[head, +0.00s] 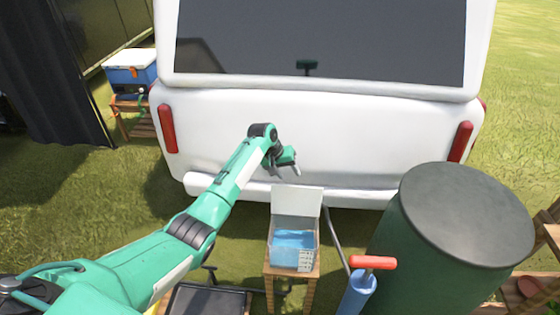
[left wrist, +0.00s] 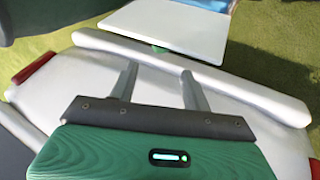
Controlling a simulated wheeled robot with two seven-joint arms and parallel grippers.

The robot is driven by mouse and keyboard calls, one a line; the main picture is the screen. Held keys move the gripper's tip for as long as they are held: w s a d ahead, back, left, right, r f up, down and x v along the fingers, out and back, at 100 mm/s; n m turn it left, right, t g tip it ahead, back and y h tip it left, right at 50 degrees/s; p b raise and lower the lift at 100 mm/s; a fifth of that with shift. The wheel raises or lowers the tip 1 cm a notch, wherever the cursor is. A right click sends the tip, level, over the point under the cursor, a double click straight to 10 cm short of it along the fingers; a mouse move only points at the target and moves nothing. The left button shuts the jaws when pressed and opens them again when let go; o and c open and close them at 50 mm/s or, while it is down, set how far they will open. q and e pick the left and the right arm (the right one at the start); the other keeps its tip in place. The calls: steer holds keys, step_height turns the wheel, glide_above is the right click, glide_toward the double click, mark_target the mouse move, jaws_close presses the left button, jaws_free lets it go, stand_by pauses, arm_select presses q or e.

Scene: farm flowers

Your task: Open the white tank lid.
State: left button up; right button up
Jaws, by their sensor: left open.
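The white tank (head: 284,253) stands on a small wooden stand and holds blue water. Its white lid (head: 297,201) stands raised at the tank's back edge, leaving the top open. The lid also shows as a flat white panel in the left wrist view (left wrist: 165,28). My left gripper (head: 290,168) is above and behind the lid, near the van's rear, apart from the lid. In the left wrist view its two fingers (left wrist: 160,82) are spread, with nothing between them. My right gripper is not in view.
A white van (head: 330,135) stands close behind the tank, its bumper (left wrist: 190,72) just beyond my fingers. A large green barrel (head: 440,240) and a blue pump with a red handle (head: 372,263) stand to the right. A cooler (head: 131,68) is at the far left.

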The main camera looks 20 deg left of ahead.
arm_select(q)
steer(key=v, duration=0.6)
steer(key=shift+r, duration=0.2)
steer(key=shift+a, duration=0.1)
